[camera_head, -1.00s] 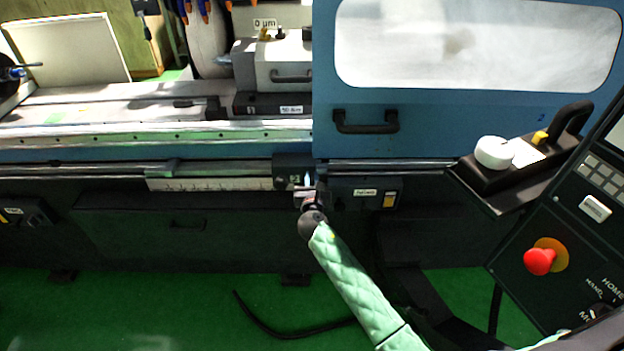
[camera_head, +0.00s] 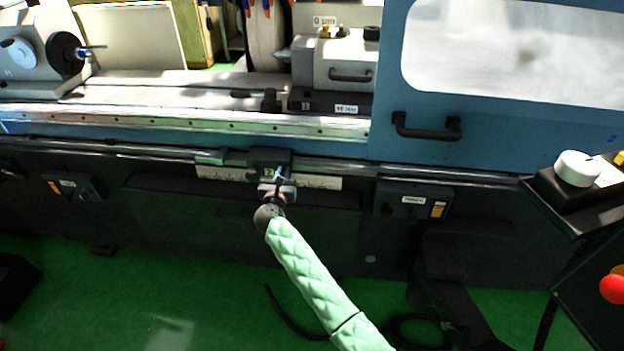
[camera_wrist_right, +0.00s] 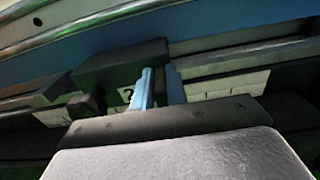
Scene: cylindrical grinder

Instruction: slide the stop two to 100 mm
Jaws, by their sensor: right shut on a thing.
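Stop two (camera_head: 268,158) is a dark block with a small "2" label, on the rail along the front of the machine. It sits over the middle part of the white scale (camera_head: 322,182), which shows on both sides of it. My right gripper (camera_head: 279,177) is at the front of the stop. In the right wrist view its two blue fingers (camera_wrist_right: 160,88) are upright beside the "2" label, shut on a part of stop two (camera_wrist_right: 120,66). The gripped part is mostly hidden by the fingers. The scale's readings are too small to read. My left gripper is not in view.
A grey block (camera_head: 209,157) is on the rail close to the left of stop two. To the right are a dark switch box (camera_head: 413,199) and the blue door (camera_head: 480,140) with its black handle. The control panel is at far right. Green floor lies below.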

